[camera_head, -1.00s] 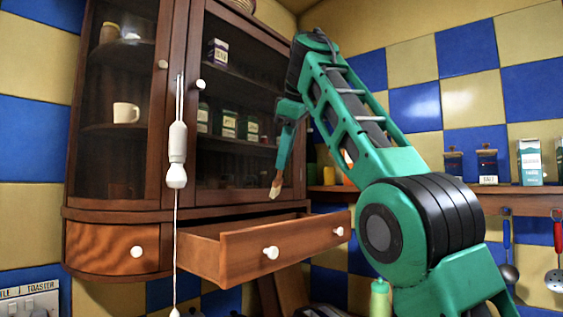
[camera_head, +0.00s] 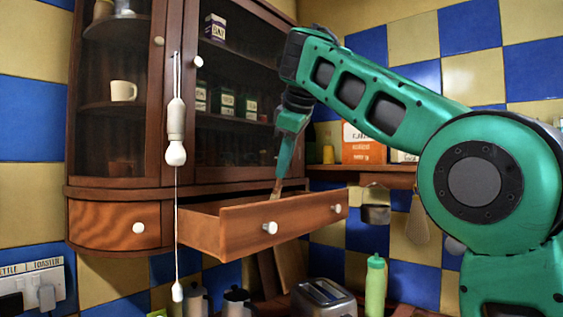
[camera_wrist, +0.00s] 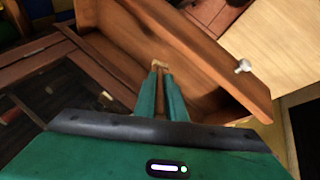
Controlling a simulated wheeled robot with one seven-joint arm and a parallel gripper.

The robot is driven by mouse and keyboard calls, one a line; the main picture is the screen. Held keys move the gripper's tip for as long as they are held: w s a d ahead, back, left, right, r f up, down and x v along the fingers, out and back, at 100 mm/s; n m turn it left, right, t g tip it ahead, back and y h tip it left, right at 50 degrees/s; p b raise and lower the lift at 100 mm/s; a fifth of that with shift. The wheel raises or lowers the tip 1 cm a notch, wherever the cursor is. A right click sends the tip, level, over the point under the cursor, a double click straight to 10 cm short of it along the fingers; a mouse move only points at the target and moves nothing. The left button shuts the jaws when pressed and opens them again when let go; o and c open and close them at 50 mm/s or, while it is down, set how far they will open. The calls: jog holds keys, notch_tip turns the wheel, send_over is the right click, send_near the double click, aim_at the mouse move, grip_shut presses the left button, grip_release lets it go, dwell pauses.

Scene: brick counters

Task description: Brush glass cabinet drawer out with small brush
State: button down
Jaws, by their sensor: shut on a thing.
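The wooden glass cabinet (camera_head: 180,120) hangs on the wall, and its drawer (camera_head: 245,232) is pulled out with two white knobs on its front. My gripper (camera_head: 283,165) points down over the right part of the open drawer. It is shut on the small brush (camera_head: 276,190), whose pale tip reaches down to or just behind the drawer's front edge. In the wrist view the brush (camera_wrist: 160,64) sticks out past the green fingers (camera_wrist: 160,95) over the drawer's interior (camera_wrist: 140,45). I cannot tell whether the bristles touch the drawer floor.
A pull cord with a white handle (camera_head: 176,130) hangs in front of the cabinet. Below stand a toaster (camera_head: 323,298), a green bottle (camera_head: 375,288) and dark canisters (camera_head: 236,302). A shelf (camera_head: 370,174) with boxes and hanging utensils runs along the right wall.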

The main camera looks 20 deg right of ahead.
aim_at(275, 188)
jog(key=shift+s+a+f, duration=0.1)
jog(key=shift+f, duration=2.6)
jog(key=shift+f, duration=0.3)
jog(key=shift+w+d, duration=3.6)
jog(key=shift+d, duration=1.25)
jog(key=shift+s+a+f, duration=0.1)
jog(key=shift+s+a, duration=0.9)
jog(key=shift+a, duration=0.75)
jog(key=shift+s+a+f, duration=0.1)
jog(key=shift+s+a, duration=0.95)
jog(key=shift+a, duration=0.7)
jog(key=shift+s+a+f, duration=0.1)
jog(key=shift+s+a, duration=0.9)
jog(key=shift+a, duration=0.75)
jog(key=shift+w+a+r, duration=0.1)
jog(key=shift+w+a, duration=0.25)
jog(key=shift+w, duration=0.25)
jog(key=shift+w+d+r, duration=0.1)
jog(key=shift+w+d, duration=0.5)
jog(key=shift+d, duration=0.25)
jog(key=shift+w+d+r, duration=0.1)
jog(key=shift+w+d, duration=0.5)
jog(key=shift+d, duration=0.25)
